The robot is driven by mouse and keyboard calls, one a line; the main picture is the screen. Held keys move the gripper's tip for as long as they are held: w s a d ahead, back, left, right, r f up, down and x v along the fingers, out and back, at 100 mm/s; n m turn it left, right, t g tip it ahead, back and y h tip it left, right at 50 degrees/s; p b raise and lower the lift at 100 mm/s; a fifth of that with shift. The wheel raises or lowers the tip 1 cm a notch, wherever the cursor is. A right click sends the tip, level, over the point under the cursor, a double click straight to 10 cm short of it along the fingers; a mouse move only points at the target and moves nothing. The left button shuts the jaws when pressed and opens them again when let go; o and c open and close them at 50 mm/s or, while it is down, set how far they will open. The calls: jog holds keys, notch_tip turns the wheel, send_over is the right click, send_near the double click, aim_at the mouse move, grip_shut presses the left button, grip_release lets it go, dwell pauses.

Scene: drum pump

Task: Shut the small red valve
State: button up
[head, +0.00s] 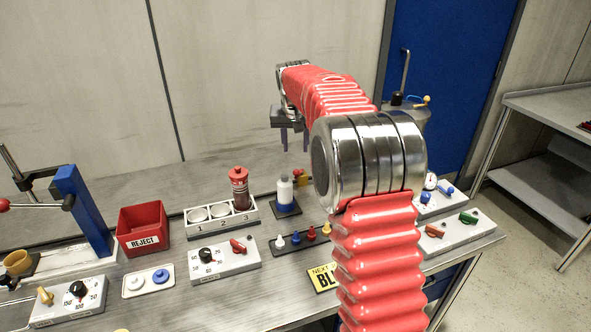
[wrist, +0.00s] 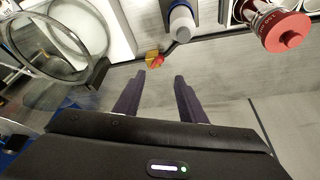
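My gripper (head: 294,142) hangs in the air above the back of the bench, its two dark fingers apart with nothing between them. The fingers also show in the wrist view (wrist: 153,88). A small red and yellow fitting (head: 299,175), which may be the small red valve, sits at the back of the bench right of the white and blue bottle. In the wrist view this fitting (wrist: 153,58) lies beyond the fingertips, apart from them. Its handle position is too small to tell. My arm may hide part of the area right of it.
The white and blue bottle (head: 285,192) stands close beside the fitting. A red-capped bottle (head: 239,190) stands in a numbered rack (head: 192,226). A metal drum (head: 412,118) with a yellow handle stands behind right.

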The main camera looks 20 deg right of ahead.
aim_at(296, 171)
jog(key=x, duration=1.3)
jog(key=shift+w+f, duration=0.1)
jog(key=shift+f, duration=0.3)
jog(key=shift+c, duration=0.6)
grip_shut()
